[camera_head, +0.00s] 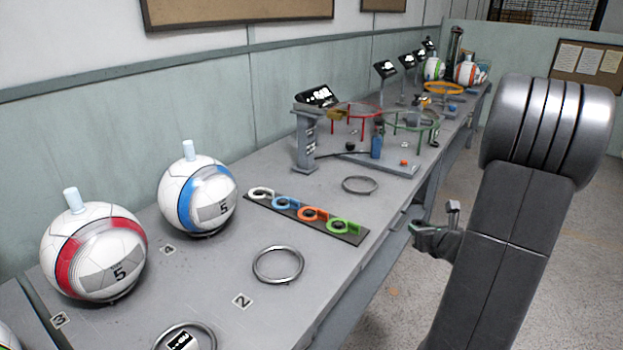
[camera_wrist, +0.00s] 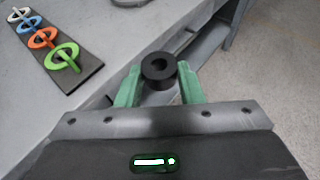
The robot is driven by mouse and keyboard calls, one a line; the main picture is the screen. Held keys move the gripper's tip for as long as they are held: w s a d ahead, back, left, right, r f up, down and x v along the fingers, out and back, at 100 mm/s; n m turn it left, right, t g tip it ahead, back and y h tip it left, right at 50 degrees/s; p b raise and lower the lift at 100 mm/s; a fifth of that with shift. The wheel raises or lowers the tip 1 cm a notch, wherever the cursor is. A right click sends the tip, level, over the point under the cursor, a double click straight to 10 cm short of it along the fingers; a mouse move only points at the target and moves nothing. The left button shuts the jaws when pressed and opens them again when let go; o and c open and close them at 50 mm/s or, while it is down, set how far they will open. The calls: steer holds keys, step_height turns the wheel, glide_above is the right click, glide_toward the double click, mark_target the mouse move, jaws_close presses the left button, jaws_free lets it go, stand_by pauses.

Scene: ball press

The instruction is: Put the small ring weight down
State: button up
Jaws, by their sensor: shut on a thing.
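My gripper (camera_wrist: 160,88) has green fingers and is shut on a small black ring weight (camera_wrist: 158,66) in the wrist view. In the head view my gripper (camera_head: 432,232) is to the right of the table's front edge, partly hidden by my arm. The ring weight is hard to make out there. The grey table (camera_head: 215,265) runs from the near left to the far right.
A dark strip (camera_head: 345,234) carries white, blue, orange and green ring-shaped pieces. Metal rings (camera_head: 278,281) lie on the table. Two balls, red-banded (camera_head: 92,250) and blue-banded (camera_head: 197,222), stand at left. A press-like stand (camera_head: 306,140) is farther back. Bare table lies between the strip and front edge.

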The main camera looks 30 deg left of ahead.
steer(key=s+a+r+n+g+y, duration=0.3)
steer(key=s+a+n, duration=0.1)
steer(key=a, duration=0.5)
steer(key=n+g+y+b, duration=0.2)
steer(key=n+g, duration=0.3)
steer(key=g, duration=0.2)
glide_above(340, 259)
step_height(340, 259, down, 4)
steer(key=shift+r, duration=0.15)
steer(key=shift+n, duration=0.3)
steer(key=shift+f+b, duration=0.45)
steer(key=shift+f, duration=1.8)
steer(key=shift+f, duration=0.1)
steer(key=o, duration=1.1)
steer(key=shift+c, duration=0.2)
